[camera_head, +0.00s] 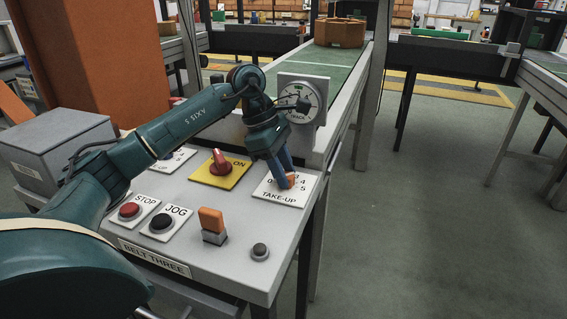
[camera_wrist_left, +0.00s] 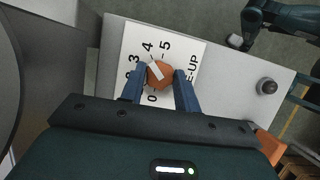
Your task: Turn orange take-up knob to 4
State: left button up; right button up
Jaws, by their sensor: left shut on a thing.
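The orange take-up knob (camera_wrist_left: 160,74) sits on its white numbered plate (camera_head: 271,190), lettered TAKE-UP, at the right of the panel. My left gripper (camera_head: 287,182) reaches down onto the knob from above. In the left wrist view its two blue fingers (camera_wrist_left: 160,84) are shut on the knob, one on each side. The white pointer line on the knob points between 3 and 4. The numbers 0, 3, 4 and 5 show around it; a finger partly hides the others. My right gripper does not show.
A dial gauge (camera_head: 303,102) stands behind my gripper. Open floor lies right.

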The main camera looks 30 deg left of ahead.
pick_arm(q)
jog(key=shift+m+g+p, duration=0.35)
jog(key=shift+m+g, duration=0.05)
jog(key=shift+m, duration=0.6)
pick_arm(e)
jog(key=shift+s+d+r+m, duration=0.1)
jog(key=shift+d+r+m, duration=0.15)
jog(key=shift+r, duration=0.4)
pick_arm(q)
jog(key=o, duration=1)
jog(key=shift+c, duration=0.2)
jog(key=shift+r, duration=0.1)
jog(key=p+v, duration=0.2)
jog(key=v, duration=1.1)
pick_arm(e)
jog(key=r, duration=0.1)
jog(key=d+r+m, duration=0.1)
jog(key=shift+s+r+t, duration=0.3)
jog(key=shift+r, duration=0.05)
pick_arm(q)
jog(key=shift+a, duration=0.1)
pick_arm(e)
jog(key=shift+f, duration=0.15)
